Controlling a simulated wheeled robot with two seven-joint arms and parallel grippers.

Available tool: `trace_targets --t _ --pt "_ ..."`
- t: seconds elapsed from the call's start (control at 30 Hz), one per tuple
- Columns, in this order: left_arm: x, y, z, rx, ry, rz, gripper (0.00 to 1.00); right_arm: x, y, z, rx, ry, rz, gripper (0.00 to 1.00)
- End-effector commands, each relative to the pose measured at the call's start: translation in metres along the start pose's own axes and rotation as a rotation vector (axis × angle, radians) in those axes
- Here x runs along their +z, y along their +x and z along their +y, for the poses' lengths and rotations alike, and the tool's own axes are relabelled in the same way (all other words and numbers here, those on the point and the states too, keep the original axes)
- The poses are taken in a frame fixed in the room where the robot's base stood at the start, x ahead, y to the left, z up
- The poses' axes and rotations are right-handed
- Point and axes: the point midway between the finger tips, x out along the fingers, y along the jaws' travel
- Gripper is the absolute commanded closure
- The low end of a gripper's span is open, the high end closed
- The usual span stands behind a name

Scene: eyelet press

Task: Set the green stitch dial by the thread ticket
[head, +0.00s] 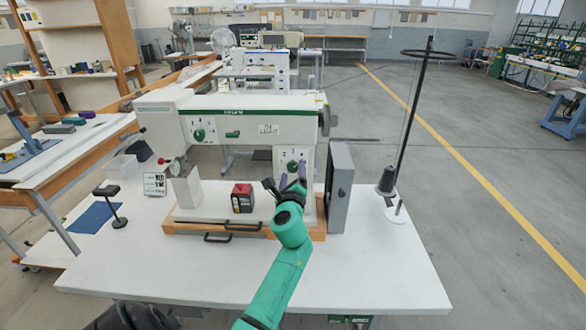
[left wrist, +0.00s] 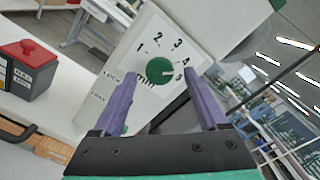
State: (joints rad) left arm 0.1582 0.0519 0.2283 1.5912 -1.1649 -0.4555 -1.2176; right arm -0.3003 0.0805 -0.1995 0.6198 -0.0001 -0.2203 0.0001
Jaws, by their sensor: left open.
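The green stitch dial (left wrist: 160,70) is on the white machine's pillar, ringed by numbers 1 to 5 with "mm" below. A pale mark on it points toward the 5 side. The dial also shows in the head view (head: 292,166). My left gripper (head: 292,184) has purple fingers and is open just in front of the pillar. In the left wrist view its fingertips (left wrist: 160,77) lie on either side of the dial, with no clear contact. A small white card with print (head: 154,184) stands at the left; its text is too small to read. My right gripper is not in view.
A second green dial (head: 199,134) is on the machine's left head. A black box with a red top (head: 242,198) stands on the machine bed. A grey panel (head: 340,187) stands right of the pillar, and a thread stand (head: 397,213) farther right. The front tabletop (head: 170,268) is clear.

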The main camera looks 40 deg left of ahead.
Motion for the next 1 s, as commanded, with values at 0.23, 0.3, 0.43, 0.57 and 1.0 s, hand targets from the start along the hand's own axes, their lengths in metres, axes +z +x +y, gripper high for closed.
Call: trace_targets --t 0.23,0.3,0.43,0.57,1.0 --pt "0.0 0.018 0.001 0.001 -0.001 0.001 0.24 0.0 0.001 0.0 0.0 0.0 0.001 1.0" --pt "0.0 0.018 0.001 0.001 -0.001 0.001 0.24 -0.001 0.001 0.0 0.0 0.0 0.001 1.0" --pt "0.0 0.017 0.001 0.001 -0.001 0.001 0.43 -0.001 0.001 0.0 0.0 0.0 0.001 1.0" --pt "-0.001 0.017 0.001 0.001 -0.001 0.001 0.93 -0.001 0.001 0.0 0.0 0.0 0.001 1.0" --pt "-0.002 0.017 0.002 0.002 -0.069 0.001 1.0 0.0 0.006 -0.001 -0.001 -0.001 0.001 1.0"
